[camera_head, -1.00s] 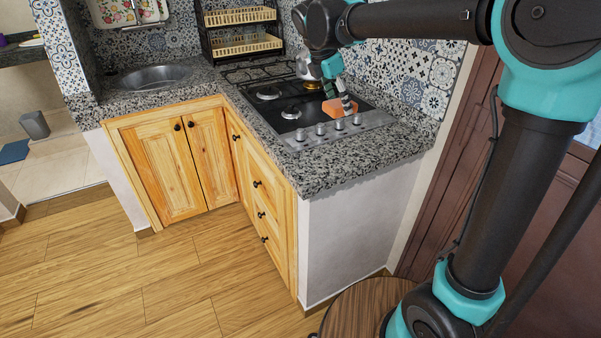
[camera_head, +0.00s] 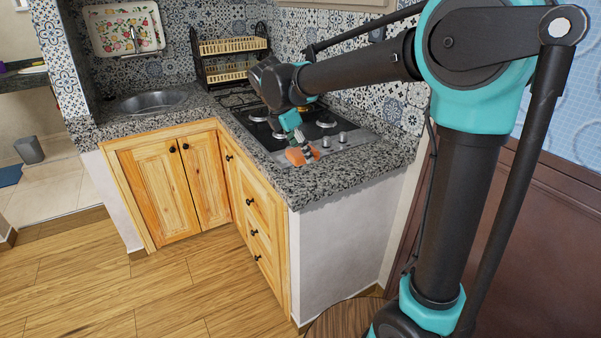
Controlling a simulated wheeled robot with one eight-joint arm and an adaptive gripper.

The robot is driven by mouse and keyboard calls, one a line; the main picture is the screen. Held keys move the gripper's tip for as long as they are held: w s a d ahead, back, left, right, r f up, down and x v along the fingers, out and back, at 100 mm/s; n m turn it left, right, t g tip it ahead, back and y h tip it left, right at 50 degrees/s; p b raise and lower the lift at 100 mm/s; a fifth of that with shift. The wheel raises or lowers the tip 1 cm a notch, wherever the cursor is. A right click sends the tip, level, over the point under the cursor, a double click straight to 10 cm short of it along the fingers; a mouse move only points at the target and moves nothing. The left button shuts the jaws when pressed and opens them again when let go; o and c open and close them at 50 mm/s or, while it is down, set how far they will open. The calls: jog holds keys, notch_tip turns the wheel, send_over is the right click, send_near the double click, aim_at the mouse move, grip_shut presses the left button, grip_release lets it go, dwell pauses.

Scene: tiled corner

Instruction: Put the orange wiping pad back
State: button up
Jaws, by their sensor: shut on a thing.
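The orange wiping pad (camera_head: 312,153) is at the front edge of the stove, by the granite counter's front strip. My gripper (camera_head: 301,148) reaches down onto it from above and is shut on it. The pad shows on both sides of the fingers. I cannot tell whether the pad touches the surface below or hangs just above it. My forearm hides part of the stove behind.
The black gas stove (camera_head: 262,133) with its knobs lies under my arm. The granite counter (camera_head: 350,178) has bare room at its near right end. A two-tier dish rack (camera_head: 232,60) and a sink (camera_head: 154,102) are further back. A floral tray (camera_head: 124,28) is on the back wall.

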aim_at(292, 153)
jog(key=shift+f, duration=3.9)
jog(key=shift+f, duration=0.15)
jog(key=o, duration=1.4)
jog(key=shift+o, duration=0.2)
jog(key=v, duration=1.2)
jog(key=shift+w+d, duration=0.1)
jog(key=s+d+f+m+y, duration=0.2)
jog(key=s+d+f+m, duration=0.2)
jog(key=d+f+m, duration=0.55)
jog(key=s+d+f+m+y, duration=0.1)
jog(key=s+d+f+m, duration=0.5)
jog(key=d, duration=0.7)
jog(key=s+d+f+m+t, duration=0.1)
jog(key=s+d+f+m, duration=0.4)
jog(key=m, duration=0.4)
jog(key=shift+s+d+f+t+y, duration=0.2)
jog(key=shift+s+f+t+y, duration=0.15)
jog(key=shift+s+f, duration=0.3)
